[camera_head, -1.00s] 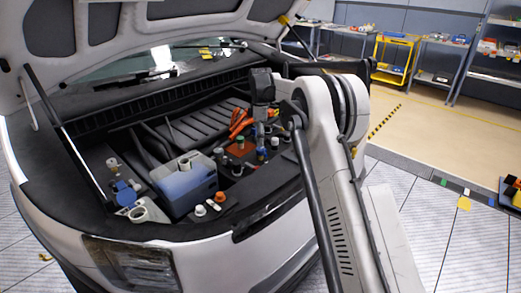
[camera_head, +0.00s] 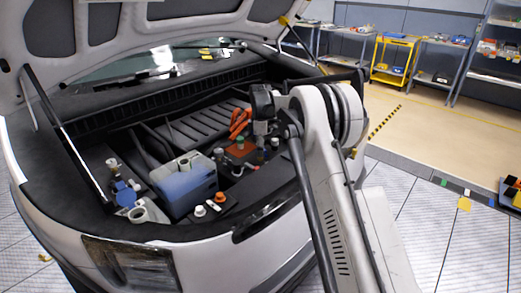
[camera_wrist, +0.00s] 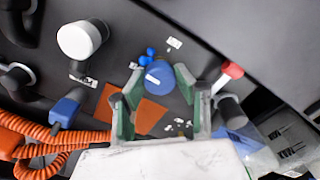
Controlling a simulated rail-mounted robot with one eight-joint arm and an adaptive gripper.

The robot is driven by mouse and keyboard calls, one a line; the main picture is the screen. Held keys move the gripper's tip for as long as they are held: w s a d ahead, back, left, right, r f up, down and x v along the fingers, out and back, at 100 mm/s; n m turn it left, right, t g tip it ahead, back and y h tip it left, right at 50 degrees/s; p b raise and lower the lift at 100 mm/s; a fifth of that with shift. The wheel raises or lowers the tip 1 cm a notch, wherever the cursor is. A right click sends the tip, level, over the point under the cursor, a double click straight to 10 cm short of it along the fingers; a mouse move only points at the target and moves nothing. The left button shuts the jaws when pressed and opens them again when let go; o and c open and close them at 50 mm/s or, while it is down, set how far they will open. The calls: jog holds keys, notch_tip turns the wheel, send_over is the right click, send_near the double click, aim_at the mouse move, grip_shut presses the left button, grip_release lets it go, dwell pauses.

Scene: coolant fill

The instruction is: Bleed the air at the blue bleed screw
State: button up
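In the wrist view, a round blue knob (camera_wrist: 160,77), which looks like the blue bleed screw, lies between the tips of my gripper (camera_wrist: 158,84). A small blue piece (camera_wrist: 148,54) sits just beyond it. My gripper's green-padded fingers stand apart, one on each side of the knob. A gap shows on at least the left side; I cannot tell whether the right finger touches it. In the head view my gripper (camera_head: 261,136) points down into the engine bay near the orange hoses (camera_head: 239,119). The screw cannot be made out there.
A white-capped fitting (camera_wrist: 80,40), a red-capped fitting (camera_wrist: 231,70) and orange corrugated hoses (camera_wrist: 45,135) surround the spot in the wrist view. A blue coolant tank (camera_head: 186,187) stands to the left in the bay. The raised hood (camera_head: 130,40) hangs above.

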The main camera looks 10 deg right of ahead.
jog(key=c, duration=0.3)
jog(key=shift+m, duration=0.3)
jog(key=m+b, duration=0.1)
jog(key=m, duration=0.2)
jog(key=shift+f, duration=0.1)
jog(key=m+b, duration=0.1)
jog(key=m, duration=0.4)
jog(key=m+b, duration=0.1)
jog(key=m, duration=0.3)
jog(key=shift+m, duration=2.2)
